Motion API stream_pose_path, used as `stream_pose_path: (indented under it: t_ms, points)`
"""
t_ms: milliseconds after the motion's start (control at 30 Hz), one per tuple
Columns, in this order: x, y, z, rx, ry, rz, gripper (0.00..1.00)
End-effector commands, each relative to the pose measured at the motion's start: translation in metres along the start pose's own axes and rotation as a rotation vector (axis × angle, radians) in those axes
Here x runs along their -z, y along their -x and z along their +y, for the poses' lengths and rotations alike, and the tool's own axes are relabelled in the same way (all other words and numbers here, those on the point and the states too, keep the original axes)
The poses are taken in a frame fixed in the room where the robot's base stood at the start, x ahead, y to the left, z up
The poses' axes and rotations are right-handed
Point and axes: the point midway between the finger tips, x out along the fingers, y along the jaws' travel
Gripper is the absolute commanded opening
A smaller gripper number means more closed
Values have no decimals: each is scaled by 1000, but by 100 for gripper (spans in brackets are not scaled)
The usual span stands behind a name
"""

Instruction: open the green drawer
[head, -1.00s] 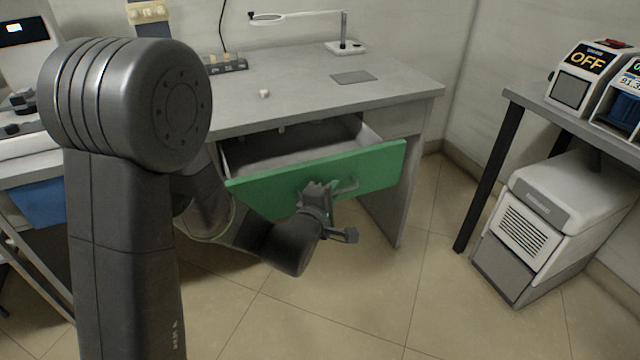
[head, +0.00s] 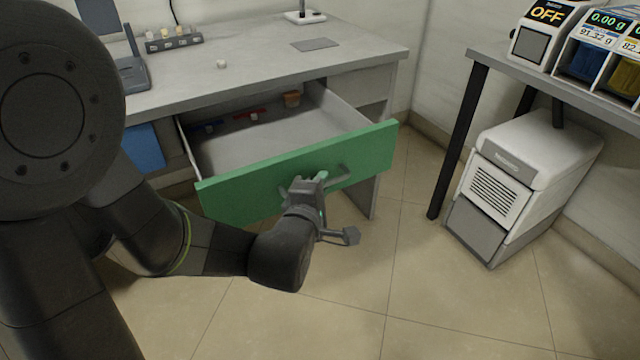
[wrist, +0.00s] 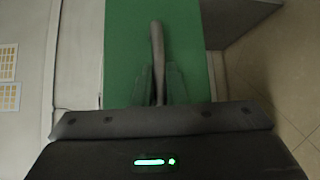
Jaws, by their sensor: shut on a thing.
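The green drawer (head: 236,193) stands pulled well out from under the grey desk (head: 350,62). Its inside shows, with a few small items at the back: something blue, something red and an orange-brown piece. My gripper (head: 318,180) is at the middle of the green front, shut on the grey bar handle (head: 343,175). In the wrist view the handle (wrist: 157,50) runs down between the two fingers (wrist: 160,85) against the green front (wrist: 125,60). The fingers hide the gripped part of the handle.
A side table (head: 500,62) with scale-like boxes stands at the right. A white and grey machine (head: 520,165) sits on the floor beneath it. The tiled floor (head: 400,290) in front of the drawer is clear.

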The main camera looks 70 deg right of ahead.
Motion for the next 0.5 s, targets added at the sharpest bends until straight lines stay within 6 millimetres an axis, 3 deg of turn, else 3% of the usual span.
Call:
stream_pose_path:
  t_ms: [33,67,100,367,500]
  points:
    - [0,0,-1,2,0,0,0]
    - [0,0,-1,2,0,0,17]
    - [0,0,-1,2,0,0,20]
    - [0,0,0,0,0,0,20]
    - [0,11,1,1,0,0,20]
